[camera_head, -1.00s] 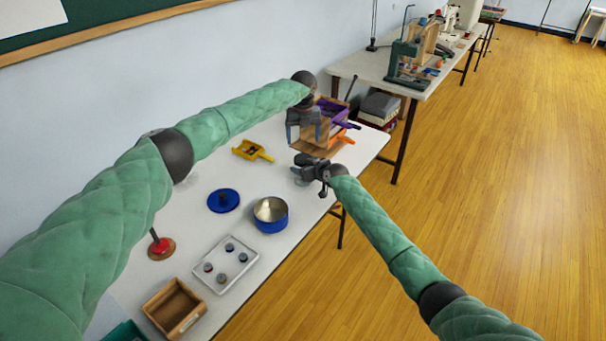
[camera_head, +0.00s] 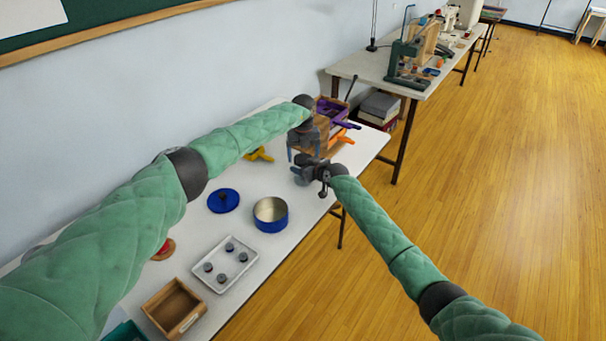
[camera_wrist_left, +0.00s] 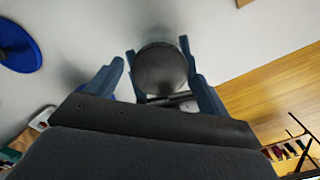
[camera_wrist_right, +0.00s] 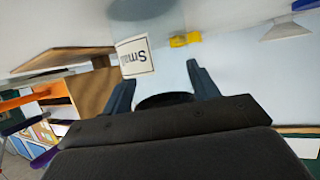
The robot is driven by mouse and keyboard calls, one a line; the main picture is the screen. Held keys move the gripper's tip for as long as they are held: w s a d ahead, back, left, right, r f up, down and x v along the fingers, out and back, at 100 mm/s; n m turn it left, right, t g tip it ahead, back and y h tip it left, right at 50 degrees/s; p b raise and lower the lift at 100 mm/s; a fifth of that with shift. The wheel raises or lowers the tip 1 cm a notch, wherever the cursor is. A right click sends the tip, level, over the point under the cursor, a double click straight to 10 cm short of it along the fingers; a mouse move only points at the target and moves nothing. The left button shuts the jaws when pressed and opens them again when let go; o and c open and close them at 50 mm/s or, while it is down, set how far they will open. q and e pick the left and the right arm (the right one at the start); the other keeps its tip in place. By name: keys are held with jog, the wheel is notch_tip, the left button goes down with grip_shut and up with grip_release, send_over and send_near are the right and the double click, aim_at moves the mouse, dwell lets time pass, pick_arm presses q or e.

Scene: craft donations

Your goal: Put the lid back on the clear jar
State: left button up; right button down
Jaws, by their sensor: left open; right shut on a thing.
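A dark round piece, apparently the lid (camera_wrist_left: 162,68), shows from above between my left gripper's fingers. My right gripper (camera_head: 297,172) is shut on it above the table; its dark edge shows between the fingers in the right wrist view (camera_wrist_right: 165,100). My left gripper (camera_head: 303,154) is open, pointing down just above my right gripper, its fingers on either side of the lid; I cannot tell whether they touch it.
A blue pot (camera_head: 271,222) and a blue lid with a knob (camera_head: 223,201) stand mid-table. A white tray (camera_head: 224,264) holds several small pieces. A wooden box (camera_head: 174,308) is at the near end. A yellow scoop (camera_head: 262,154) and purple and orange items lie around the far end.

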pick_arm(q)
jog(key=c, duration=1)
jog(key=shift+m, duration=0.8)
jog(key=o, duration=1.2)
jog(key=shift+c, duration=0.2)
jog(key=shift+r, duration=0.15)
notch_tip(320, 180, up, 12)
